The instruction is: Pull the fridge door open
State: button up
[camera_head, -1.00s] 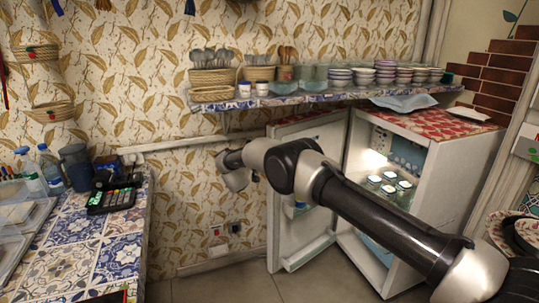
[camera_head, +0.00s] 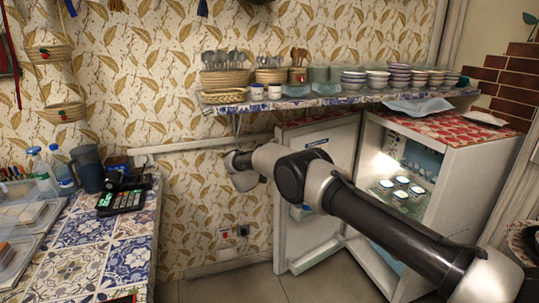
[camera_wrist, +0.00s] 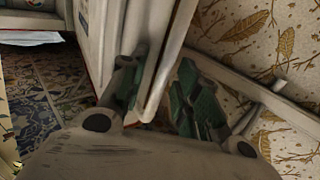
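The fridge (camera_head: 455,192) stands at the right with a red patterned top. Its white door (camera_head: 318,222) is swung wide open to the left, showing the lit inside. My gripper (camera_head: 238,170) is beyond the door's outer edge, near the wall; its fingertips are hard to make out there. In the wrist view my gripper (camera_wrist: 160,78) has its two green-padded fingers apart, with the white edge of the door (camera_wrist: 168,65) between or just beyond them. I cannot tell whether a finger touches the door.
A tiled shelf (camera_head: 330,99) with bowls and baskets runs above the fridge. A tiled counter (camera_head: 125,255) with a card terminal (camera_head: 120,201) stands at the left. Jars (camera_head: 402,188) stand inside the fridge. The patterned wall is close behind my gripper; floor shows below the door.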

jog(key=v, duration=1.2)
